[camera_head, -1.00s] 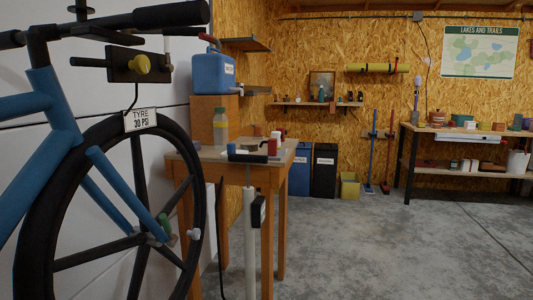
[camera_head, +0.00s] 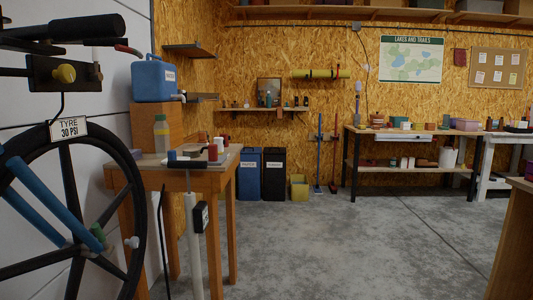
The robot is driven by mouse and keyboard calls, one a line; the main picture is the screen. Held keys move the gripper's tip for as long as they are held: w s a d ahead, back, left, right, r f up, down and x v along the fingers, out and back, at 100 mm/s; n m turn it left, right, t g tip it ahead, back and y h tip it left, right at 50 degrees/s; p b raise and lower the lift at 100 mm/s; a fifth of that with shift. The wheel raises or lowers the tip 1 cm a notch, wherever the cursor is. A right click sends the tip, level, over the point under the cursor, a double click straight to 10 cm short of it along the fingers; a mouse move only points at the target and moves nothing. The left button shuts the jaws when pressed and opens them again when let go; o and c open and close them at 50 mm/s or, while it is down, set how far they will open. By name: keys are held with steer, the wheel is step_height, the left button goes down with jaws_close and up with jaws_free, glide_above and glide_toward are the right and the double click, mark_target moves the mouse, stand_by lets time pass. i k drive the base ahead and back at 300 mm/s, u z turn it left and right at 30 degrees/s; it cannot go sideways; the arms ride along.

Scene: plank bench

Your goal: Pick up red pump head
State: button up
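A small red upright piece (camera_head: 213,153), which looks like the red pump head, shows at the front edge of the small wooden table (camera_head: 165,178). It appears by the right end of the dark crossbar of a white floor pump (camera_head: 193,240). I cannot tell whether it sits on the bar or on the table behind. A blue piece (camera_head: 172,156) shows at the bar's left end. The pump stands upright in front of the table, with a black gauge box (camera_head: 201,215) on its side. My gripper is not in view.
A bicycle wheel (camera_head: 140,240) and its frame fill the left side. A blue can (camera_head: 154,79) on a wooden box and a bottle (camera_head: 161,134) stand at the table's back. Concrete floor (camera_head: 330,245) is open in the middle. A wooden edge (camera_head: 515,245) is close at right.

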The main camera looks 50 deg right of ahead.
mark_target(212, 149)
steer(key=z, duration=2.45)
steer(key=k, duration=0.9)
steer(key=u, duration=1)
steer(key=i, duration=0.95)
steer(key=k, duration=0.45)
steer(key=z, duration=1.3)
steer(key=i, duration=2.95)
